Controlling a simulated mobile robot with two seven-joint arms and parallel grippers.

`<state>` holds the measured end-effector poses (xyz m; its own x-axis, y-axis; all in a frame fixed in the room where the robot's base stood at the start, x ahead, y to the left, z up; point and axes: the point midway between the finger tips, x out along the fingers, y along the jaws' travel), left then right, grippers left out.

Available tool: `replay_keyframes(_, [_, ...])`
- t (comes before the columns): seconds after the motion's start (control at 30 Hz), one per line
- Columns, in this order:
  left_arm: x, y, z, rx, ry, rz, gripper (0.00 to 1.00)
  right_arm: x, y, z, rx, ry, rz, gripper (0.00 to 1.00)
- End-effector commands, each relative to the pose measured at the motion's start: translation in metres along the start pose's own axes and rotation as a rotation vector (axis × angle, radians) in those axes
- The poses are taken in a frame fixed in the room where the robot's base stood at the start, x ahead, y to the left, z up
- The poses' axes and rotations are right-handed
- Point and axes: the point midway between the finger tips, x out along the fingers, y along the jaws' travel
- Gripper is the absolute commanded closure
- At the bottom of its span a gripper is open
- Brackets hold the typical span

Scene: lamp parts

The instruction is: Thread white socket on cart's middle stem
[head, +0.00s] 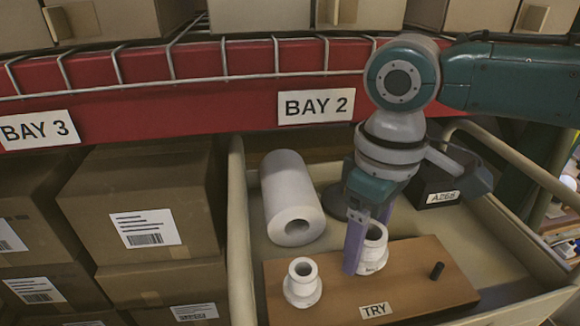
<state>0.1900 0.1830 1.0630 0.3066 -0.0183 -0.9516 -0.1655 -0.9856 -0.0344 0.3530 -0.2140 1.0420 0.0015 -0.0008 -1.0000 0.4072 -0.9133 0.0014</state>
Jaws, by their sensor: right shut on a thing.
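A white socket (374,257) is between the purple fingers of my right gripper (368,246), which is shut on it. It looks upright at the middle of the wooden board (420,262) in the cart. One finger passes in front of its left side; the other is mostly hidden behind it. The middle stem is hidden under the socket, and I cannot tell how far down the socket sits. Another white socket (302,284) stands at the board's left end. My left gripper is not in view.
The cream cart (515,250) has raised walls and rails. A white roll (291,196) lies behind the board, and a dark bin labelled A266 (443,192) is at the back right. Cardboard boxes (140,205) stand left. The red shelf edge (220,100) crosses behind.

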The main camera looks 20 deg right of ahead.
Motion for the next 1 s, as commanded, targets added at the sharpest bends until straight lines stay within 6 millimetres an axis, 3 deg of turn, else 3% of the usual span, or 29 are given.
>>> replay_keyframes(0.97, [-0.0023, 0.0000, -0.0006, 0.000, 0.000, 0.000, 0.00, 0.0059, -0.0003, 0.0001, -0.001, 0.000, -0.001, 0.85])
replay_keyframes(1.0, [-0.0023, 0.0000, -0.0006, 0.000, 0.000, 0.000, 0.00, 0.0060, -0.0002, 0.0001, 0.000, 0.000, -0.001, 0.33])
